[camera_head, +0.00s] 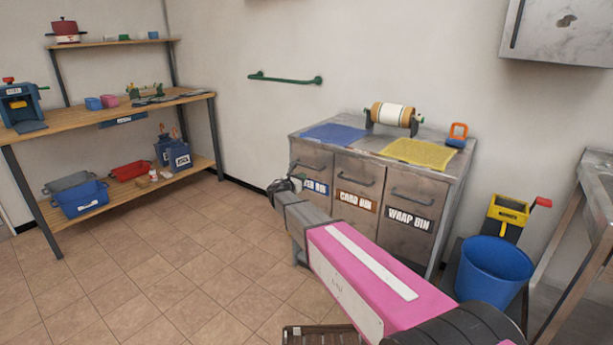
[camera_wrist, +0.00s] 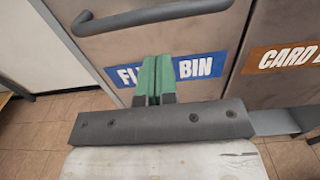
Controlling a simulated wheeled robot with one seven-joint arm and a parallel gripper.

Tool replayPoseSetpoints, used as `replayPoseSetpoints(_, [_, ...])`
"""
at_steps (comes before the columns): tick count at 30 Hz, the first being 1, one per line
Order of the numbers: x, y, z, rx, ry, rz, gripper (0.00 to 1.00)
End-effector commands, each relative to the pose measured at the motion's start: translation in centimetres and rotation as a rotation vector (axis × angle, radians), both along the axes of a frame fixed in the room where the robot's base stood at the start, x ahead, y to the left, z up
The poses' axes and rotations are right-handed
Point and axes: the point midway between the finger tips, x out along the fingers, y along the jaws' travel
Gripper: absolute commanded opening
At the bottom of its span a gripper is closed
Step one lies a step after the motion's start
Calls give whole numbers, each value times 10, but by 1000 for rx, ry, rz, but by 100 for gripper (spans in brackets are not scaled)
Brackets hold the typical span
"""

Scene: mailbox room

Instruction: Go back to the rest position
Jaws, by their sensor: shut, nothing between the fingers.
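My gripper shows in the wrist view (camera_wrist: 154,82), its two green fingers pressed together with nothing between them. The fingers are in front of a blue label (camera_wrist: 198,65) ending in "BIN" on the leftmost bin front, and hide part of it. In the head view my gripper (camera_head: 285,187) is at the left end of the cabinet (camera_head: 300,137), by that bin's label (camera_head: 317,187). My pink arm reaches in from the lower right. Whether the fingers touch the bin front cannot be told. The leftmost bin's handle (camera_wrist: 150,16) is above the fingers in the wrist view.
The card bin (camera_head: 357,190) and wrap bin (camera_head: 410,215) are to the right and look closed. A blue bucket (camera_head: 493,272) stands right of the cabinet. A wooden workbench (camera_head: 150,106) with a lower shelf is at left. The tiled floor (camera_head: 165,265) between is clear.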

Motion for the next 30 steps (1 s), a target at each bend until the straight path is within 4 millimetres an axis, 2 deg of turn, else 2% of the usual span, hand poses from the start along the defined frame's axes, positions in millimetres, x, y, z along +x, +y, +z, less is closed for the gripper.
replayPoseSetpoints(1, [-12, 7, 0, 1, 1, 2, 0])
replayPoseSetpoints(3, [-24, 16, 0, 1, 1, 2, 0])
replayPoseSetpoints(9, [-49, 36, 0, 1, 2, 1, 0])
replayPoseSetpoints(14, [-58, 44, -1, 3, 2, 0, 0])
replayPoseSetpoints(17, [-64, 38, -3, 29, 0, -13, 0])
replayPoseSetpoints(20, [-76, 16, -11, 123, -6, -56, 0])
replayPoseSetpoints(23, [-98, -21, -24, 286, -21, -137, 0])
replayPoseSetpoints(26, [-127, -62, -43, 495, -51, -253, 0])
replayPoseSetpoints(30, [-178, -114, -70, 802, -116, -461, 0])
